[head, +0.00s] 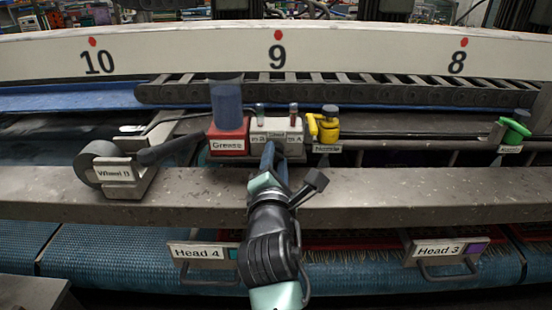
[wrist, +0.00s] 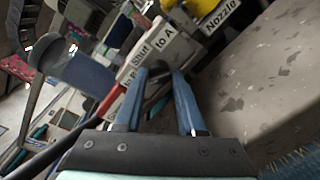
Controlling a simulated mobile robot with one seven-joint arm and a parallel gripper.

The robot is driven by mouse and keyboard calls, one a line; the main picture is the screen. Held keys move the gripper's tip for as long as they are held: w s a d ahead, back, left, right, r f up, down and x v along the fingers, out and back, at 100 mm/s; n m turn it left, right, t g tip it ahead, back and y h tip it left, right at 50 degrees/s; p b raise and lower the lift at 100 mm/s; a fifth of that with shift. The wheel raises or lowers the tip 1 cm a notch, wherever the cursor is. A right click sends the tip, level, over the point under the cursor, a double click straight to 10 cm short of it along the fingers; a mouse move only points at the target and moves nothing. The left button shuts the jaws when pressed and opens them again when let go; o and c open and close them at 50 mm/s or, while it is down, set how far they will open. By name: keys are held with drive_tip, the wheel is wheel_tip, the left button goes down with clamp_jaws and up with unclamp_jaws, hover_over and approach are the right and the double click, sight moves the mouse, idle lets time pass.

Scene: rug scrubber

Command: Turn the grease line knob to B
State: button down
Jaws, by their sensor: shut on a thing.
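The grease line block (head: 262,124) is a small pale box with labels, and two small fittings stand on its top. In the wrist view its labels (wrist: 153,48) read "Shut" and "to A"; the "to B" label is mostly hidden. My gripper (head: 270,155) reaches to the block's front. In the wrist view its blue fingers stand on either side of a dark knob (wrist: 158,75), shut on it. The knob's pointing direction is hard to make out. In the head view my gripper hides the knob.
A red Grease base (head: 228,138) with a blue cylinder stands left of the block. A yellow nozzle valve (head: 328,127) stands close on its right, and a green valve (head: 515,130) is far right. A grey beam (head: 400,190) runs in front.

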drive_tip(key=shift+r, duration=0.2)
drive_tip(key=c, duration=0.6)
unclamp_jaws()
drive_tip(key=shift+f, duration=0.1)
drive_tip(key=shift+o, duration=0.2)
drive_tip(key=shift+s+f, duration=0.1)
drive_tip(key=s+b, duration=0.2)
drive_tip(key=s, duration=1)
drive_tip(key=shift+s+a+r+b, duration=0.25)
drive_tip(key=shift+s+r+b, duration=0.1)
drive_tip(key=shift+s+r, duration=0.1)
